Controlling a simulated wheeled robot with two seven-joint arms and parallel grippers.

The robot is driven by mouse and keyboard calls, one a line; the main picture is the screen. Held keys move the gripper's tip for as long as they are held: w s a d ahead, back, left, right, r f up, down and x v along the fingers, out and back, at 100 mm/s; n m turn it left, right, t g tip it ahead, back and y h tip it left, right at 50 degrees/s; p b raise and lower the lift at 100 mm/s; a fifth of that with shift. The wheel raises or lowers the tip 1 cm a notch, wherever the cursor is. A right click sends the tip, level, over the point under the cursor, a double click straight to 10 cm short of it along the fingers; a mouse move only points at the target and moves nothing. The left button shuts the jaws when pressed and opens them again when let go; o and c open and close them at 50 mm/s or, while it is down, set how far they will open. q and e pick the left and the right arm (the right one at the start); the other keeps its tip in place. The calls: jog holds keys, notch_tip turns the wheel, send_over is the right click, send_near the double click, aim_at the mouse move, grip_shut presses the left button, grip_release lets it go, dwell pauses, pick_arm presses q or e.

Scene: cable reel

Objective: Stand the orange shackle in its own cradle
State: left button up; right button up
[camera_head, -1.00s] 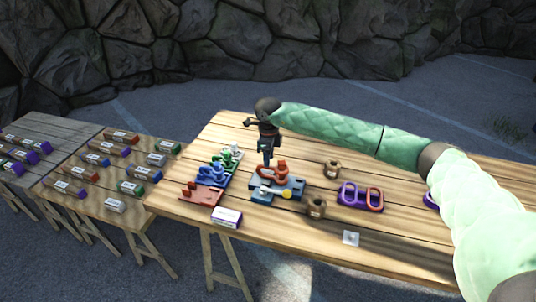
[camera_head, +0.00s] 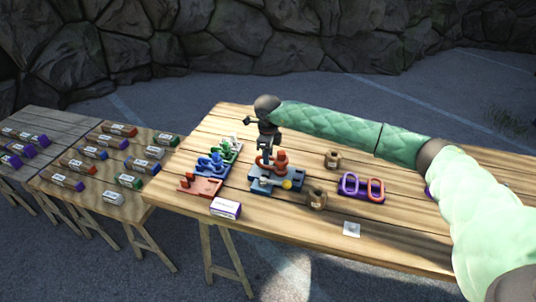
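An orange shackle (camera_head: 262,167) is at a dark blue-grey fixture (camera_head: 290,178) near the middle of the table. Beside it on the fixture stands an orange post-like part (camera_head: 281,161). My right gripper (camera_head: 266,157) points down right over the shackle. Its fingertips overlap the shackle, and they are too small to tell whether they grip it. An orange-red cradle (camera_head: 205,188) at the table's left front has no shackle standing in it. Blue (camera_head: 212,166) and green (camera_head: 228,153) cradles with shackles line up behind it. My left gripper is not in view.
Two brown rings (camera_head: 317,199) lie near the fixture. A white-and-purple box (camera_head: 226,208) sits at the front edge. Side tables (camera_head: 75,194) at left hold several coloured boxes.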

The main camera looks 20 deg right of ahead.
grip_shut()
jog(key=shift+r, duration=0.1)
jog(key=shift+w+r, duration=0.1)
jog(key=shift+r+p, duration=0.35)
jog(key=shift+r, duration=2.05)
